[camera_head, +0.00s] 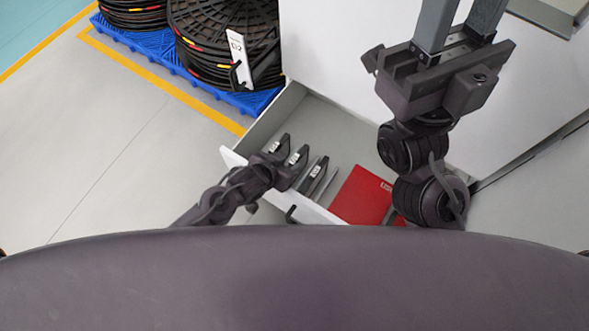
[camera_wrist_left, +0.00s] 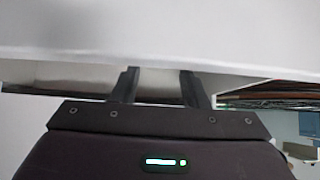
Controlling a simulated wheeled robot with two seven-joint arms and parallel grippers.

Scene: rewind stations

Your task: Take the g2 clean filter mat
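No filter mat can be told for certain. In the head view, thin dark pieces with small white tags (camera_head: 316,172) stand in a row in an open drawer (camera_head: 344,127); their tags are too small to read. My left gripper (camera_head: 292,148) reaches over the drawer's front wall to the left end of this row and partly hides it. In the left wrist view its fingers (camera_wrist_left: 158,75) are apart, with nothing clearly held between them. My right gripper (camera_head: 462,12) is raised over the white cabinet; its grey fingers are apart, tips near or past the picture's top edge.
A red flat piece (camera_head: 362,194) with white lettering lies in the drawer. Black reels (camera_head: 222,45) stand on a blue pallet (camera_head: 163,48); one bears a white tag (camera_head: 239,58) that looks like "02" or "G2". A white cabinet (camera_head: 335,45) stands behind. The floor at left is clear.

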